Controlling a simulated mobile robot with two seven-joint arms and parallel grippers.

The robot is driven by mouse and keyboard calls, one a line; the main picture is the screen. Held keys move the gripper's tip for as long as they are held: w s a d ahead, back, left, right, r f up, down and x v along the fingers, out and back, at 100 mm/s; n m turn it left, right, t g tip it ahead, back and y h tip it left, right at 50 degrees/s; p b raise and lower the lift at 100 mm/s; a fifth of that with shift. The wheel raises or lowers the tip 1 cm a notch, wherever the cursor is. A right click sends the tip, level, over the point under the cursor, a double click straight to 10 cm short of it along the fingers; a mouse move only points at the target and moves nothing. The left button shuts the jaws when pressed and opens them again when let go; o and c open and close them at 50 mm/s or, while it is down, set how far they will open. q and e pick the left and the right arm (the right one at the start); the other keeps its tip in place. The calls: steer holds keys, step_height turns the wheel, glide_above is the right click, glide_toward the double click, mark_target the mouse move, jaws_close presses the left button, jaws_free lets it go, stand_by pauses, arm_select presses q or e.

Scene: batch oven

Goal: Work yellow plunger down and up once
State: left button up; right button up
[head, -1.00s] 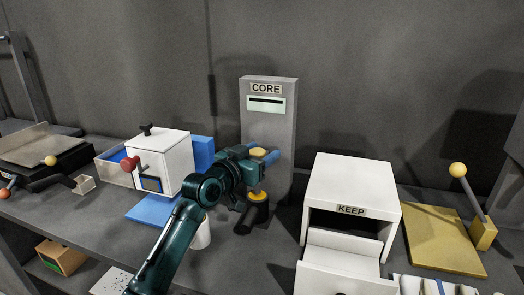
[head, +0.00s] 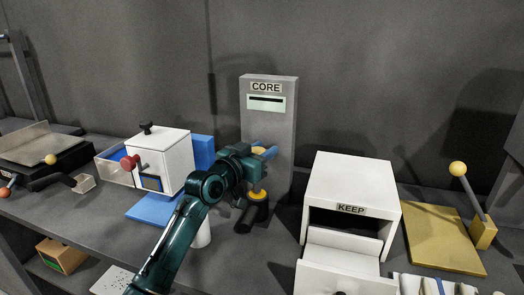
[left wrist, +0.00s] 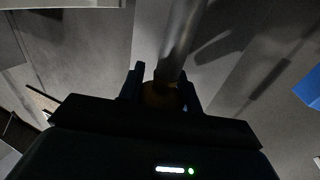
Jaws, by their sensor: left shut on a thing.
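The yellow plunger's knob (head: 258,150) is between the fingers of my left gripper (head: 264,153), in front of the grey CORE column. My left gripper is shut on the knob, and the fingers partly hide it. My right gripper is not in view.
The grey CORE column (head: 269,126) stands right behind. A white box with a red knob (head: 163,160) stands to the left. The white KEEP cabinet (head: 352,175) stands to the right with its drawer open. A yellow board with a lever (head: 440,240) lies farther right.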

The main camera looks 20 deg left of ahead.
arm_select(q)
jaws_close()
step_height(320, 180, up, 3)
steer(key=p, duration=0.2)
steer(key=shift+r+p, duration=0.15)
steer(key=shift+p, duration=0.25)
steer(key=shift+r, duration=0.2)
steer(key=o, duration=0.7)
jaws_free()
steer(key=o, duration=0.4)
steer(key=shift+f, duration=0.1)
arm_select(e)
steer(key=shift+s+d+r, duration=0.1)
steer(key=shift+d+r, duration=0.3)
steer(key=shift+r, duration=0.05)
arm_select(q)
steer(key=shift+s, duration=0.1)
